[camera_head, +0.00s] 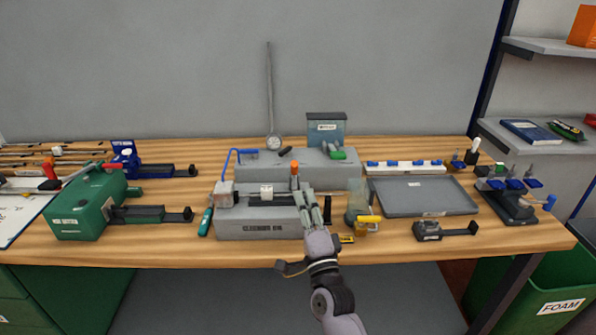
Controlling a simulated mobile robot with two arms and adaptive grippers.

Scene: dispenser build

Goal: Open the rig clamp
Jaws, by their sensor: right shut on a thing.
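The rig (265,225), a grey block with a dark label on its front, stands at the middle front of the bench. Its clamp has an upright lever with an orange tip (295,169) at the rig's right end. My right gripper (309,199) reaches in from the lower right, with its fingers at the lever just below the orange tip. It is shut on the clamp lever; the fingers hide the lower part of it. A small white cylinder (266,191) sits on top of the rig, left of the lever. My left gripper is not in view.
A green machine (90,206) stands to the left. A glass-like container (357,200) and a yellow-topped item (368,220) stand close right of my gripper. A grey tray (425,209) lies farther right. Bare bench shows along the front edge.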

